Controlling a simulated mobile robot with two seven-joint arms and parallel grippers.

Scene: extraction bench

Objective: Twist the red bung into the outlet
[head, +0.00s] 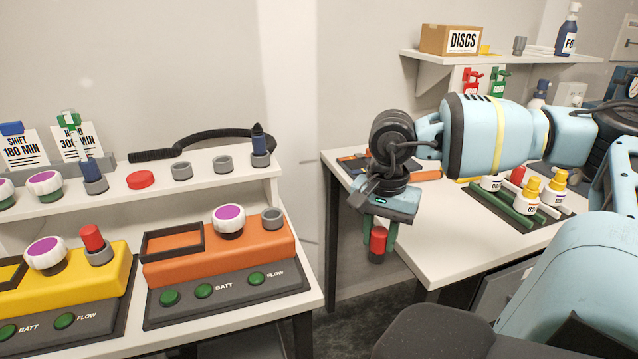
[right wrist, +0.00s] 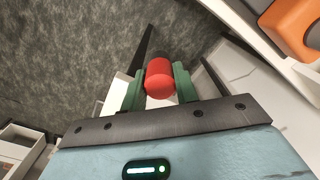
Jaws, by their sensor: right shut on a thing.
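My right gripper (head: 380,232) is shut on a red bung (head: 378,241), which hangs upright between the green fingers with a dark lower end, over the gap between the two benches. In the right wrist view the red bung (right wrist: 159,78) sits between both fingers of the right gripper (right wrist: 160,88). The orange unit (head: 220,262) on the left bench has an open grey outlet (head: 272,217) at its right end, to the left of the gripper and apart from it. The yellow unit (head: 70,285) has another red bung (head: 92,238) standing in its grey outlet (head: 99,254). My left gripper is not in view.
A white-and-purple knob (head: 229,219) stands beside the open outlet. A raised shelf (head: 215,188) behind the units carries grey rings, a red cap (head: 141,180) and a black hose (head: 190,142). The right bench (head: 420,235) holds several small bottles. The floor gap between benches is clear.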

